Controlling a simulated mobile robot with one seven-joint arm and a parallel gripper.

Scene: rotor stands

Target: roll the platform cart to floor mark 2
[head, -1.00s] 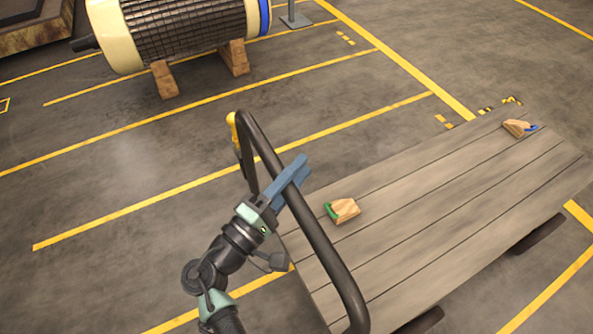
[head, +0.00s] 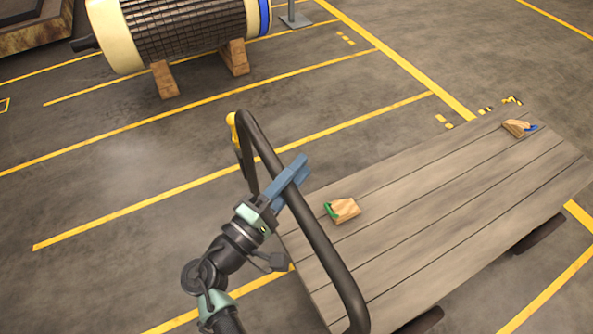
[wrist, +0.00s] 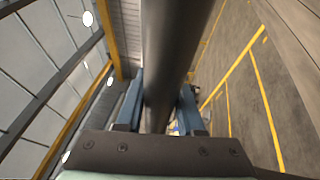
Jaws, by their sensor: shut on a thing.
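The platform cart has a grey plank deck (head: 430,220) and a black tubular handle (head: 325,257) at its left end. My gripper (head: 289,183), with blue fingers, is shut on the handle near its upper bend. In the wrist view the handle (wrist: 172,70) runs between the two blue fingers (wrist: 158,108). A wooden chock with a green part (head: 344,210) and one with a blue part (head: 518,128) lie on the deck. A yellow part (head: 232,125) sits by the handle's top corner. Painted floor marks (head: 492,108) show beyond the deck's far edge; I cannot read a number for certain.
A large rotor (head: 185,30) rests on wooden blocks (head: 165,80) at the back left. A grey post base (head: 295,18) stands beside it. Yellow lines (head: 230,172) divide the floor into bays. The floor left of the cart is clear.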

